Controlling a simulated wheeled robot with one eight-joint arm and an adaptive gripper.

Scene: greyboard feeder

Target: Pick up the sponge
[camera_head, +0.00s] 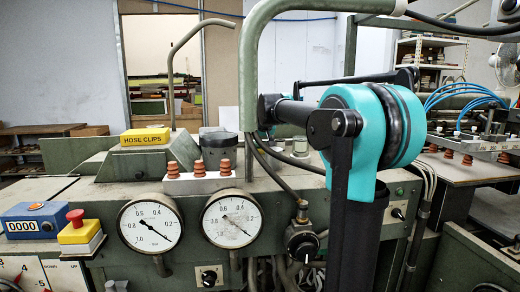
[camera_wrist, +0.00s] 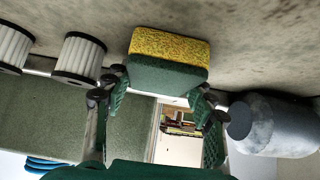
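The sponge (camera_wrist: 168,62) shows at the upper middle of the wrist view, a block with a yellow layer and a dark green layer. It rests against a worn grey-brown surface (camera_wrist: 255,50). My gripper (camera_wrist: 161,92) is open, with its two dark green fingers spread apart. The fingertips are close to the near left and right edges of the sponge; I cannot tell whether they touch it. In the head view I cannot make out the sponge, and my gripper is hidden behind my teal and black arm.
In the wrist view, white ribbed cylinders (camera_wrist: 79,58) are left of the sponge and a grey rounded container (camera_wrist: 275,125) is close by on the right. In the head view, a yellow hose clips box (camera_head: 145,136), gauges (camera_head: 150,223) and a curved pipe (camera_head: 250,70) crowd the machine.

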